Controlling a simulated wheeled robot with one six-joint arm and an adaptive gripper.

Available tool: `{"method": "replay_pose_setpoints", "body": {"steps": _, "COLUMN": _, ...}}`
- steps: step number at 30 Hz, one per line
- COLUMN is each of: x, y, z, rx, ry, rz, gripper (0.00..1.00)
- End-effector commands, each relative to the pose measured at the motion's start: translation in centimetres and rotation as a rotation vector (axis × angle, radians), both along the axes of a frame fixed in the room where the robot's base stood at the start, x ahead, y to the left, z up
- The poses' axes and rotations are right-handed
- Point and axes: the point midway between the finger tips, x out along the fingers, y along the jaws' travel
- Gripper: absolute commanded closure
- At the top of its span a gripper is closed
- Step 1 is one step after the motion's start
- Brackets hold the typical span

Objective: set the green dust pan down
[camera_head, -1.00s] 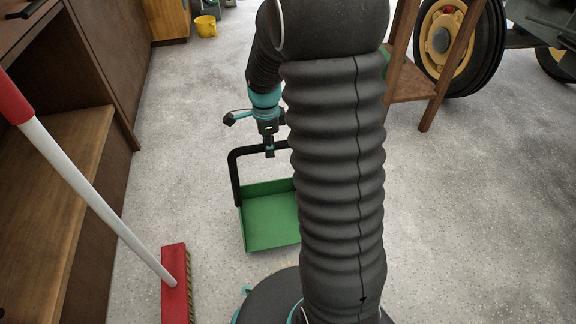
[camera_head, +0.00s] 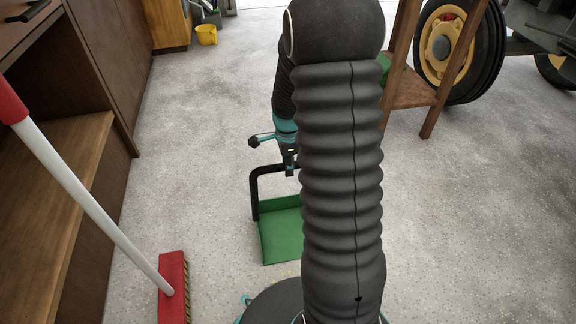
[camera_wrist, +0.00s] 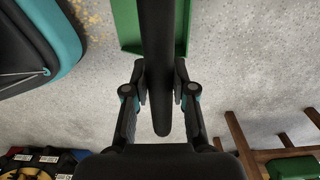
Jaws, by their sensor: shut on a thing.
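The green dust pan (camera_head: 281,234) with its black handle (camera_head: 255,190) is in the head view, left of my arm, which hides its right part. My gripper (camera_head: 290,170) is at the top bar of the handle. In the wrist view my gripper (camera_wrist: 160,92) is shut on the black handle (camera_wrist: 157,40), which runs between its two fingers. A strip of the green pan (camera_wrist: 128,30) shows at the top there. The pan appears level; whether it touches the floor cannot be told.
A red broom (camera_head: 172,285) leans at the left by a wooden cabinet (camera_head: 60,180). A wooden stand (camera_head: 408,92) and a tractor wheel (camera_head: 440,48) are at the right. A yellow bucket (camera_head: 206,34) stands far back.

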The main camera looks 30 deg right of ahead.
Motion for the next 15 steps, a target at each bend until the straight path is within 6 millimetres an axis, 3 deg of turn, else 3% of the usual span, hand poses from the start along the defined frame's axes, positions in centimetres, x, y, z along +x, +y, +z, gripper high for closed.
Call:
{"method": "replay_pose_setpoints", "body": {"steps": 6, "x": 0.02, "y": 0.0, "z": -0.33, "rx": 0.0, "ry": 0.0, "rz": 0.0, "gripper": 1.0}}
{"method": "replay_pose_setpoints", "body": {"steps": 7, "x": 0.0, "y": 0.01, "z": -0.26, "rx": 0.0, "ry": 0.0, "rz": 0.0, "gripper": 0.68}}
{"method": "replay_pose_setpoints", "body": {"steps": 9, "x": -0.01, "y": 0.01, "z": -0.23, "rx": 0.0, "ry": 0.0, "rz": 0.0, "gripper": 0.5}}
{"method": "replay_pose_setpoints", "body": {"steps": 15, "x": -0.01, "y": 0.01, "z": -0.22, "rx": 0.0, "ry": 0.0, "rz": 0.0, "gripper": 0.5}}
